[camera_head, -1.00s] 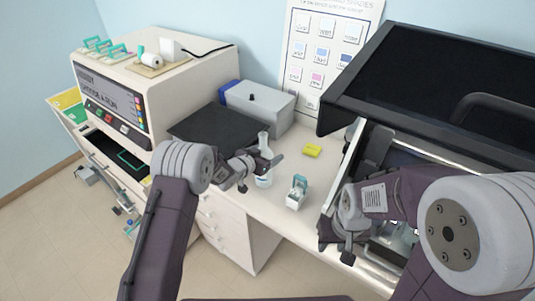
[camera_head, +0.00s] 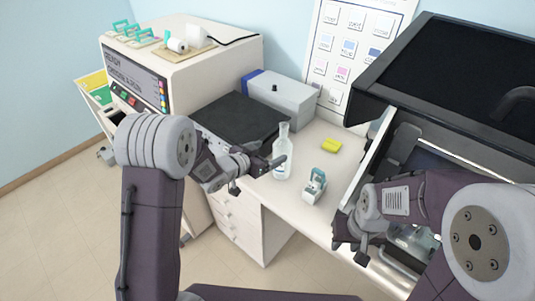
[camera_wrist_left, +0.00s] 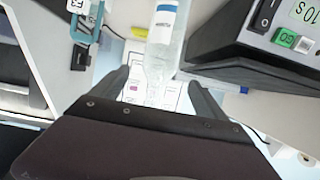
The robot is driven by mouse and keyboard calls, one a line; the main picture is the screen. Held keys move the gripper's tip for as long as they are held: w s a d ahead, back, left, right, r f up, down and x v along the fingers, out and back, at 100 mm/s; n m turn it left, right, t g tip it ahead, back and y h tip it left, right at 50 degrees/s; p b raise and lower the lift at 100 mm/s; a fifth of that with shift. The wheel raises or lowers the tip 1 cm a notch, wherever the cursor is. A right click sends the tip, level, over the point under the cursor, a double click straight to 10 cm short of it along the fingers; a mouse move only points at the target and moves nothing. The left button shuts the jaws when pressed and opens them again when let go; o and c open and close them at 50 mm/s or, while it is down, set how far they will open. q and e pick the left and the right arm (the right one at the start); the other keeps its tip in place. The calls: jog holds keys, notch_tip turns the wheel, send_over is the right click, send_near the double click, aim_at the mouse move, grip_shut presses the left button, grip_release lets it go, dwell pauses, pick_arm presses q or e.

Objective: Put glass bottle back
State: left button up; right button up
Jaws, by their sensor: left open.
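The clear glass bottle (camera_head: 283,145) with a narrow neck stands upright at the left part of the white bench. In the left wrist view the bottle (camera_wrist_left: 161,35) shows a white label with a blue band and lies between the two finger lines. My left gripper (camera_head: 262,163) is open right beside the bottle; one dark finger crosses in front of its lower body. Whether the fingers touch the glass cannot be told. My right gripper (camera_head: 350,236) is at the right, by the front of the dark hooded unit; its fingertips are not clear.
A small teal-handled rack (camera_head: 315,186) stands right of the bottle, and a yellow block (camera_head: 331,145) lies behind. A black-topped device (camera_head: 240,118) and a grey box (camera_head: 282,95) stand behind left. The hooded unit (camera_head: 440,75) fills the right. Bare bench lies between bottle and rack.

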pick_arm(q)
jog(key=shift+s+a+r, duration=0.1)
jog(key=shift+s+a, duration=0.05)
jog(key=shift+s, duration=0.05)
jog(key=s+a+f+n+g+y, duration=0.2)
jog(key=s+a+n+g+y, duration=0.15)
jog(key=s+a, duration=0.25)
jog(key=s+a+f+n+g+y, duration=0.2)
jog(key=s+a+f+y, duration=0.15)
jog(key=s+a, duration=0.35)
jog(key=s+n+g, duration=0.1)
jog(key=s+g, duration=0.3)
jog(key=s, duration=0.9)
jog(key=shift+f+n, duration=0.2)
jog(key=shift+n, duration=0.15)
jog(key=shift+s, duration=0.15)
